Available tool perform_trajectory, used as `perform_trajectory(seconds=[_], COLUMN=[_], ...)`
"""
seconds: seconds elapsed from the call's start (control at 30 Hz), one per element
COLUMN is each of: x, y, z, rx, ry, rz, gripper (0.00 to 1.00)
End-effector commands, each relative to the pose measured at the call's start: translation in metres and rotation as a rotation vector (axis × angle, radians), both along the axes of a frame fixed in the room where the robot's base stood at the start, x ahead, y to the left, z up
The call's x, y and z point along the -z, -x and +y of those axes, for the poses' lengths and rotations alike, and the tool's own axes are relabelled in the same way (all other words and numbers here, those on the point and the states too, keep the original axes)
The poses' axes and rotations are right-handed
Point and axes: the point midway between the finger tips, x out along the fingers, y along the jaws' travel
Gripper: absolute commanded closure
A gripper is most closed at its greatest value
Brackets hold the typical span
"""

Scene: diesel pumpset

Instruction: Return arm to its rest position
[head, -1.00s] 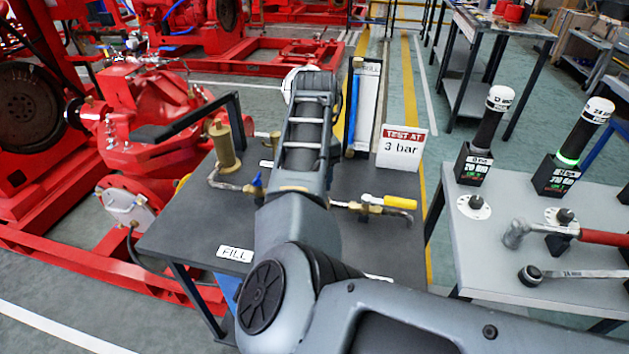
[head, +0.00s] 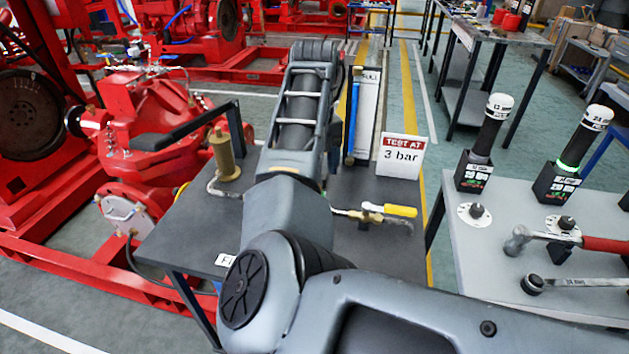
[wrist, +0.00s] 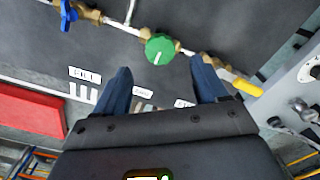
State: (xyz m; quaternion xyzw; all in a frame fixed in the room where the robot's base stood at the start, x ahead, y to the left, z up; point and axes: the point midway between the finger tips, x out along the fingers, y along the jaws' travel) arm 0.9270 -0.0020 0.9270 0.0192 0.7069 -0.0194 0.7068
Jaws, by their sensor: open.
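My gripper (wrist: 160,88) shows in the wrist view with its two blue-grey fingers apart and nothing between them. It is above the dark test bench, near the bench's labelled front edge. Beyond the fingers, a green round knob (wrist: 161,48) sits on a pipe, with a blue-handled valve (wrist: 68,14) to its left and a yellow-handled valve (wrist: 246,87) to its right. In the head view my arm reaches over the dark bench (head: 365,245) and hides its middle; the gripper itself is hidden there.
A "TEST AT 3 bar" sign (head: 401,156) and a level tube panel (head: 366,115) stand on the bench. A brass cylinder (head: 224,155) is at left. Red pumpsets (head: 160,130) stand at left.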

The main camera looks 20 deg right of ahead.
Motion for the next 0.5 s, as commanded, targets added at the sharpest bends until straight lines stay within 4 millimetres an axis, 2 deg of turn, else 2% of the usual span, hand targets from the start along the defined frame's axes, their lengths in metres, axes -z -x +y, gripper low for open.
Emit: perform_trajectory(seconds=[0.17,0.5], x=[-0.0129,-0.0141], y=[0.0001,0.0002], z=[-0.0003,-0.0002], rx=[0.002,0.001], ry=[0.0,0.0], rz=[0.0,0.0], gripper=[0.28,0.28])
